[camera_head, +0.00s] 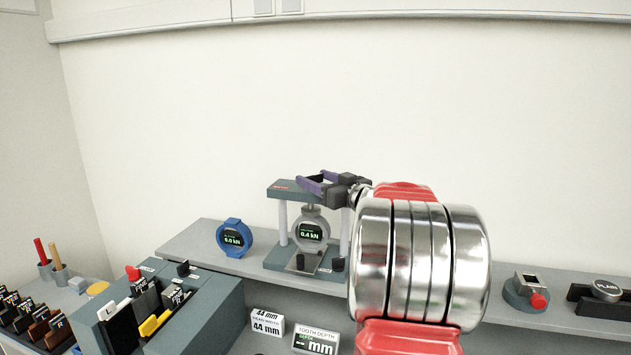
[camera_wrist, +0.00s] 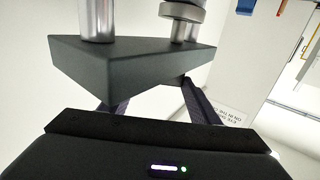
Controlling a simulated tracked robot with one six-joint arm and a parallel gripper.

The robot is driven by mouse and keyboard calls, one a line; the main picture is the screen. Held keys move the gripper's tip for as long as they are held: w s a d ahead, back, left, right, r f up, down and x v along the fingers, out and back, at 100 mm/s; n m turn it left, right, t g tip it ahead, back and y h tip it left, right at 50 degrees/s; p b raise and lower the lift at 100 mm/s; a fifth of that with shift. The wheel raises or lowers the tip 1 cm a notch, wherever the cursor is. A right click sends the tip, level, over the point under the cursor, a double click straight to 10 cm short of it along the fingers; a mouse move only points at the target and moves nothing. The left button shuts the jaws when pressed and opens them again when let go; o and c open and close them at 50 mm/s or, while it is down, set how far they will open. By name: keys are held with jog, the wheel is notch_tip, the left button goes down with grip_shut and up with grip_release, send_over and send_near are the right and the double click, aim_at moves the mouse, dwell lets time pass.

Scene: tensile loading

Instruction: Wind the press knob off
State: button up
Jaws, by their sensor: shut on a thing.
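The press (camera_head: 282,194) stands on the shelf, with a grey top beam, pale posts and a round gauge (camera_head: 311,232) reading 0.4 kN between them. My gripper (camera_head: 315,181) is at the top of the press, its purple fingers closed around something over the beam. The press knob is hidden by the fingers, so its shape does not show. In the wrist view the dark beam (camera_wrist: 130,68) with its silver posts covers the fingertips, and the purple fingers run behind it.
A blue gauge (camera_head: 234,238) reading 0.0 kN stands left of the press. A grey rack (camera_head: 205,310) with black and yellow pieces is at lower left. Labelled blocks (camera_head: 267,322) sit in front. A device with a red knob (camera_head: 538,301) is at right. My arm hides the shelf's middle.

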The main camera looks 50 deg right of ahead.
jog(key=n+y, duration=0.2)
jog(key=y, duration=0.1)
jog(key=d+n+y, duration=0.1)
jog(key=y, duration=0.2)
jog(key=shift+n, duration=0.4)
jog(key=shift+w+d+n+g+y, duration=0.1)
jog(key=shift+n+g+y, duration=0.6)
jog(key=shift+n+y, duration=0.95)
jog(key=shift+g+y, duration=0.3)
jog(key=shift+y, duration=0.55)
jog(key=o, duration=1)
jog(key=shift+o, duration=0.2)
jog(key=v, duration=1.4)
jog(key=shift+w, duration=0.15)
